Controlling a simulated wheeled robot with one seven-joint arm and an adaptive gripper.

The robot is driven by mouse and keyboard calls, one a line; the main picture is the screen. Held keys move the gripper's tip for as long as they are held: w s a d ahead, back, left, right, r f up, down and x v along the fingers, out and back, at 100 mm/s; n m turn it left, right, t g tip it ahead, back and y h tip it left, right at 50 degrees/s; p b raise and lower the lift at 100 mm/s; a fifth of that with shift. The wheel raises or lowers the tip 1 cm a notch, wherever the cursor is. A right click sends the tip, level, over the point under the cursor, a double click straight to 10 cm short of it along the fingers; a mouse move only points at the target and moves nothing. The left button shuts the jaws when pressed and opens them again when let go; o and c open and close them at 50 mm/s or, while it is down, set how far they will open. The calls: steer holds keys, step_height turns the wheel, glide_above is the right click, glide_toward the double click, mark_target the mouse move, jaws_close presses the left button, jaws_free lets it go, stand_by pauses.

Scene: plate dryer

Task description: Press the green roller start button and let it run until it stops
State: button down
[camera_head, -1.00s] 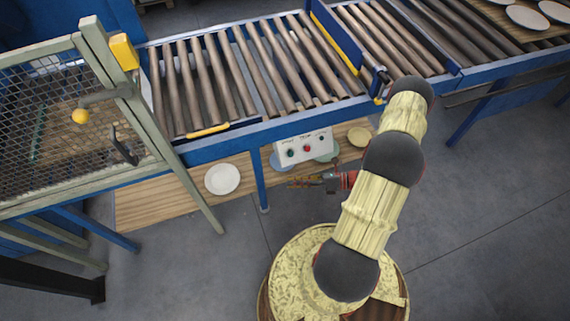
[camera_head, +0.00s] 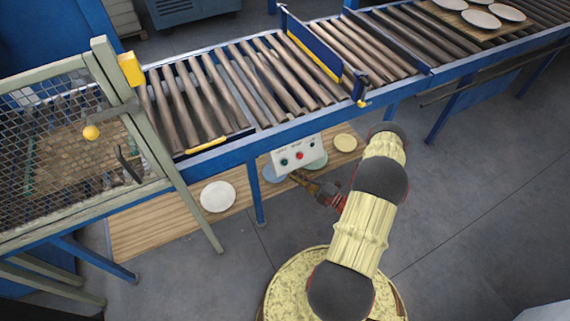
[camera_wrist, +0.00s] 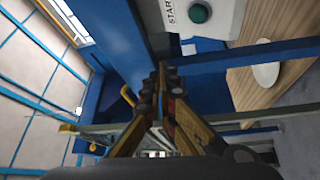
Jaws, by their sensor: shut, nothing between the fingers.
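The white control box (camera_head: 297,153) hangs under the front rail of the roller conveyor. Its green button (camera_head: 284,161) is at the left, with a red button (camera_head: 299,156) beside it. In the wrist view the green button (camera_wrist: 200,12) shows at the top edge, next to a "START" label. My gripper (camera_head: 293,176) is just below the box's lower edge in the head view, pointing up and left. In the wrist view my gripper (camera_wrist: 168,76) has its fingertips together, empty, and apart from the green button.
The roller conveyor (camera_head: 185,100) runs above the box. A mesh gate (camera_head: 60,150) stands at the left. A wooden shelf (camera_head: 150,225) below holds a white plate (camera_head: 218,197). A blue leg (camera_head: 256,192) stands left of my gripper. More plates (camera_head: 481,19) lie at the far right.

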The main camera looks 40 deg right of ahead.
mark_target(285, 162)
steer(key=shift+w+d+f+b, duration=0.3)
steer(key=shift+w+f+b, duration=0.5)
steer(key=shift+w, duration=0.45)
steer(key=shift+w+d+f+b, duration=0.3)
steer(key=shift+w+f+b, duration=0.5)
steer(key=shift+w, duration=0.4)
steer(key=shift+w+d+f+b, duration=0.3)
steer(key=shift+w+f+b, duration=0.45)
steer(key=shift+w, duration=0.5)
steer(key=shift+w, duration=0.15)
steer(key=shift+w+b, duration=0.2)
steer(key=shift+b, duration=0.25)
